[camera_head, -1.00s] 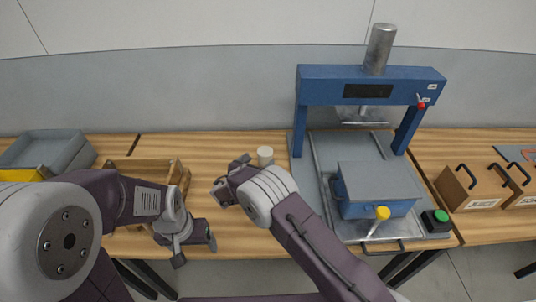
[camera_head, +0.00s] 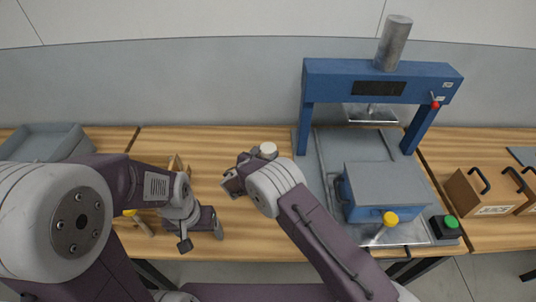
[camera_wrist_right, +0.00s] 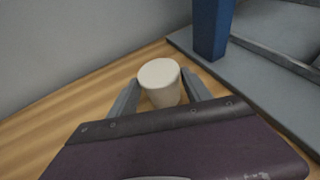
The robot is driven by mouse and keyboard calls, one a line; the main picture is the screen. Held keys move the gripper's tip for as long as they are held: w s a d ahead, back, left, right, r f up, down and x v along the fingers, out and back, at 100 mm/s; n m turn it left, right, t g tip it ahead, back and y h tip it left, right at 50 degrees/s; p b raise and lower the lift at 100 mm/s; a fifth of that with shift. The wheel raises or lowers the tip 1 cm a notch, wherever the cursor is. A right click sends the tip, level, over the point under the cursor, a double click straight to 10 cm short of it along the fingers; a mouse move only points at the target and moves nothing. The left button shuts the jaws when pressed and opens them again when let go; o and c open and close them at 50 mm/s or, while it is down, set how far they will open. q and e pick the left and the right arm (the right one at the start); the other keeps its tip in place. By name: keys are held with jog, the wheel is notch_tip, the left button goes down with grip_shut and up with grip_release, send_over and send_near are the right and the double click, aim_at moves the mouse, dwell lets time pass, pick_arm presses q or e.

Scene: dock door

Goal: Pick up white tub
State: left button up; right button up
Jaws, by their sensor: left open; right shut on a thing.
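The white tub (camera_head: 268,149) is a small pale cylinder on the wooden table, left of the blue press. In the right wrist view the tub (camera_wrist_right: 160,82) stands between the two fingers of my right gripper (camera_wrist_right: 161,98), which is shut on it. In the head view my right gripper (camera_head: 240,172) is at the tub and partly hides its lower part. I cannot tell whether the tub is lifted off the table. My left gripper (camera_head: 203,235) is open, near the table's front edge, left of the tub and well apart from it.
The blue press (camera_head: 380,80) stands on a grey plate, with a blue box (camera_head: 385,190) and a green button (camera_head: 451,222) at its front. A grey bin (camera_head: 45,143) is at the left. Brown boxes with handles (camera_head: 487,192) are at the right. A yellow-ended tool (camera_head: 140,221) lies by my left arm.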

jog(key=shift+r, duration=1.75)
jog(key=s+d+r, duration=0.6)
jog(key=s+r, duration=0.1)
jog(key=s, duration=0.3)
jog(key=shift+d+r+b, duration=0.15)
jog(key=shift+d+b, duration=0.1)
jog(key=shift+b, duration=0.1)
